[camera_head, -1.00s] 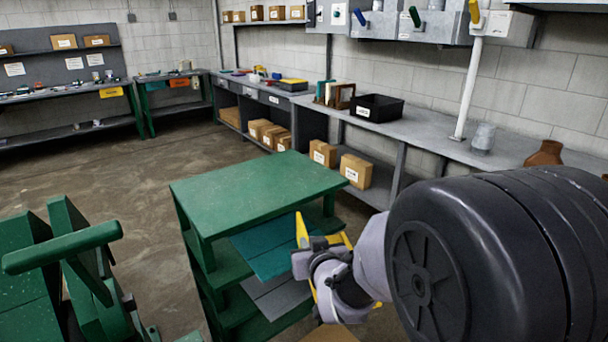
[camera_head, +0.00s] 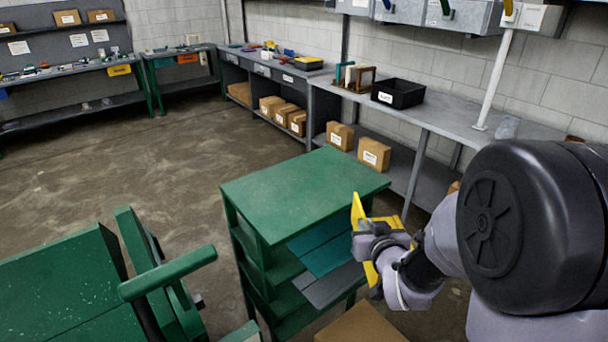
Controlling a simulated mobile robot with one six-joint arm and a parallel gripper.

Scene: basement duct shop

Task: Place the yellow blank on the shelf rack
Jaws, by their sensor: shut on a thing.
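The yellow blank (camera_head: 358,222) is a thin plate held tilted, nearly upright, in my gripper (camera_head: 366,241), which is shut on it. My wrist and forearm hide part of the blank. The green shelf rack (camera_head: 300,188) stands just left of the blank, with a bare flat top and open lower shelves. A teal blank (camera_head: 320,247) and a grey blank (camera_head: 332,284) stick out of the rack's shelves on the side facing my gripper. I cannot tell whether the yellow blank touches the rack.
A green machine with a bar handle (camera_head: 168,273) stands at the front left. A cardboard box (camera_head: 360,324) is below my gripper. A long grey workbench (camera_head: 450,110) with a black bin (camera_head: 398,92) runs along the wall. The floor left of the rack is clear.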

